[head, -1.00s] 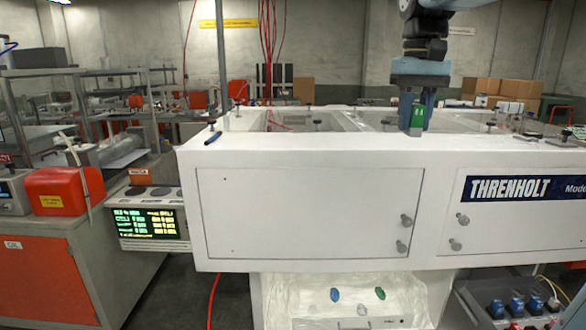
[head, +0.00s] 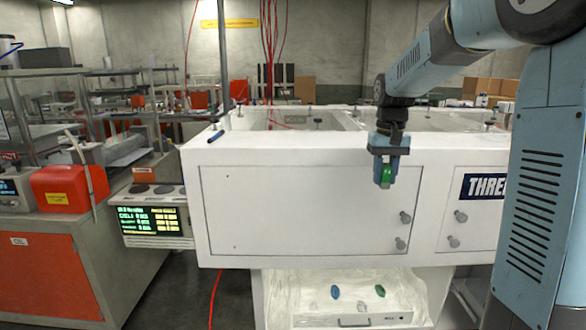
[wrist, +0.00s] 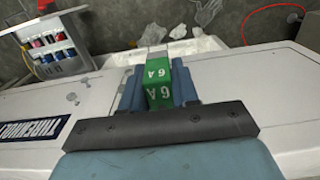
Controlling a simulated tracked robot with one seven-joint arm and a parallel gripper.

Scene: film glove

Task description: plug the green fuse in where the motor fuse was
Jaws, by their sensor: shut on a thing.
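My gripper (head: 386,182) is shut on the green fuse (head: 388,174) and holds it pointing down near the top front edge of the white cabinet (head: 300,158). In the wrist view the green fuse (wrist: 158,90) sits between the blue fingers, marked "6 A". A fuse panel (wrist: 60,62) with several blue and red fuses shows at the upper left of the wrist view, well apart from the held fuse. In the head view my arm hides most of that panel. I cannot tell which socket was the motor fuse's.
Knobs (head: 405,217) stick out from the cabinet's front doors. An orange box (head: 70,188) and a lit display (head: 147,219) stand at left. A red cable (wrist: 262,10) lies on the floor.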

